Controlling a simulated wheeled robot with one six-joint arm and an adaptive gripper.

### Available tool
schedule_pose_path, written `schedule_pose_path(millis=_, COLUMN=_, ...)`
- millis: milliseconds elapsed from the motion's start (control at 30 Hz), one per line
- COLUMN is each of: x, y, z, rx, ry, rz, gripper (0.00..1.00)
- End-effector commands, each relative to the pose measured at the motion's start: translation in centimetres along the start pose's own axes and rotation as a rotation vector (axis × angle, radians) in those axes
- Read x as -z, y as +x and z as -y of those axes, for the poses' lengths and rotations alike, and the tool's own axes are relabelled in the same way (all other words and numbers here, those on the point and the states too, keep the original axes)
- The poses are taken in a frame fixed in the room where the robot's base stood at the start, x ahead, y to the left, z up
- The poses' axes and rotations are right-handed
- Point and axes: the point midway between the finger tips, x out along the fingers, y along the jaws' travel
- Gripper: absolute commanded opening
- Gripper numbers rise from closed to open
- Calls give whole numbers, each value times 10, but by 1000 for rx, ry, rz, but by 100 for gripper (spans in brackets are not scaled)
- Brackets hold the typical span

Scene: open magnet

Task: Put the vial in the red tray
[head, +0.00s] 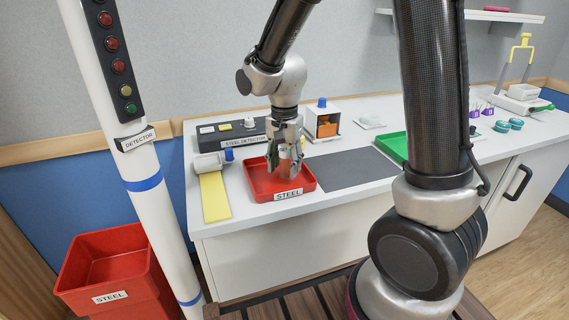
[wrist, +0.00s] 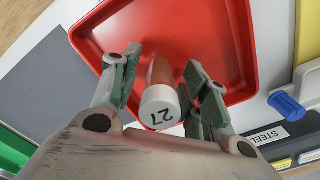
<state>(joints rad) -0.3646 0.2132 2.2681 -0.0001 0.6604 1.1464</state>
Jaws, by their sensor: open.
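The vial (wrist: 160,88) has a white cap marked 27 and a reddish-brown body. In the wrist view it sits between my gripper's two fingers, with a gap at the finger on each side. The red tray (wrist: 205,35) lies beneath the vial; it also shows in the head view, with a STEEL label on its front (head: 307,183). My gripper (head: 285,163) is open, low over the red tray and around the vial. The vial appears roughly upright, its base toward the tray floor; the exact contact is hard to see.
A dark grey mat (head: 350,169) lies right of the red tray, and a green tray (head: 392,147) beyond it. A yellow strip (head: 215,197) lies left. Behind stand the steel detector (head: 238,134) and a white box with orange contents (head: 323,122). A red bin (head: 110,270) is on the floor.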

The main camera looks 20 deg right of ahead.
Motion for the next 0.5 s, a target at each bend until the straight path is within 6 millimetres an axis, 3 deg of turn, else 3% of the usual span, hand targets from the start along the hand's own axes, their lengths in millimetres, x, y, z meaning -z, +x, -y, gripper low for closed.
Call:
schedule_pose_path(millis=233, x=0, y=-17, z=1, rx=3, ry=0, rz=-1, gripper=45)
schedule_pose_path(millis=500, x=0, y=-77, z=1, rx=5, ry=0, rz=-2, gripper=45)
